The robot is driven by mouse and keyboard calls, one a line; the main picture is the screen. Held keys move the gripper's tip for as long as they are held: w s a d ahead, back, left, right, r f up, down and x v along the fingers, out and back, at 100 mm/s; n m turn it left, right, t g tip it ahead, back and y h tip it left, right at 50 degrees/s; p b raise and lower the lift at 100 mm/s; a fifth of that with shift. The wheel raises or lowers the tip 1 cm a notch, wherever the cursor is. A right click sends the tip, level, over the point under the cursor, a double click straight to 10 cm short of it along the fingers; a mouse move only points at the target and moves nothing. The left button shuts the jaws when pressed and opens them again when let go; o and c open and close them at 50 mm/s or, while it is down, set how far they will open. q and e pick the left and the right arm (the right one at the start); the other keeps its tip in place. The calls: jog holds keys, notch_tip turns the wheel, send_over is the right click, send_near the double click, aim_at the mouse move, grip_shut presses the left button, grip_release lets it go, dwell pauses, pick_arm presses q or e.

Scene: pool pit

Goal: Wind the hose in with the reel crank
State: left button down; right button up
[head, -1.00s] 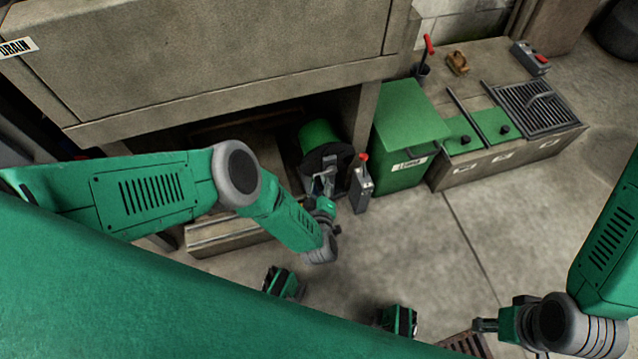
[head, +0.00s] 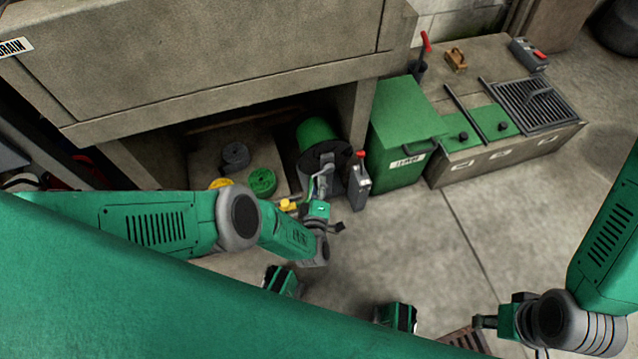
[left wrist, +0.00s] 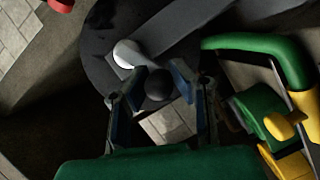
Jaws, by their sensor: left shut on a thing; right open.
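The hose reel has a green drum (head: 316,132) and a black end disc (head: 335,152), under the concrete overhang. My left gripper (head: 322,188) is at the disc's front. In the left wrist view, a black crank knob (left wrist: 158,86) sits between the fingers of the left gripper (left wrist: 158,78), and the grey crank arm (left wrist: 130,55) shows beside it against the dark disc. The gripper is shut on the knob. A yellow fitting (head: 289,205) lies left of the gripper; in the left wrist view, yellow parts (left wrist: 280,127) and green tube are at right. My right gripper (head: 485,322) is open and empty at lower right.
A grey box with a red-tipped lever (head: 360,185) stands just right of the reel. A green bin (head: 408,120) is beyond it. A green coil (head: 262,181) and a grey coil (head: 236,155) lie left of the reel.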

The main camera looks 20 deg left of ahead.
pick_arm(q)
jog(key=shift+s+d+f, duration=0.1)
jog(key=shift+s, duration=0.1)
jog(key=c, duration=1.5)
grip_release()
jog(key=shift+o, duration=0.7)
jog(key=v, duration=0.7)
jog(key=shift+s, duration=0.2)
jog(key=shift+d, duration=0.1)
